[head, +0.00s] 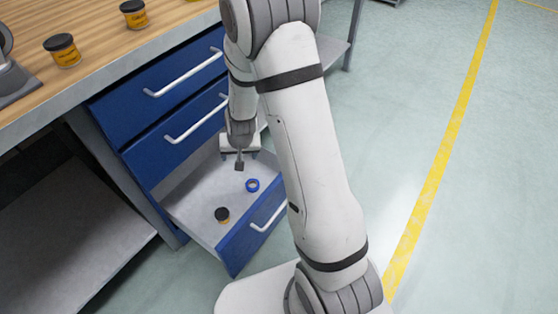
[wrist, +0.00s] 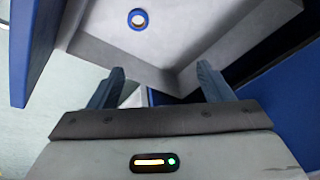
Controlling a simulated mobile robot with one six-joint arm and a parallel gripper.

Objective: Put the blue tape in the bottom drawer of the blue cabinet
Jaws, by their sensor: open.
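The blue tape (head: 252,185) is a small blue ring lying on the floor of the open bottom drawer (head: 190,199). It also shows in the wrist view (wrist: 138,19), near the top. The blue cabinet (head: 137,107) has two upper drawers, both shut. My gripper (head: 239,165) is above the open drawer, apart from the tape and towards the cabinet from it. In the wrist view my gripper (wrist: 160,85) has its two fingers spread, with nothing between them.
Similar jars (head: 62,50) stand on the wooden worktop (head: 100,30). The upper drawer handles (head: 195,118) stick out close to my arm. The floor to the right is clear.

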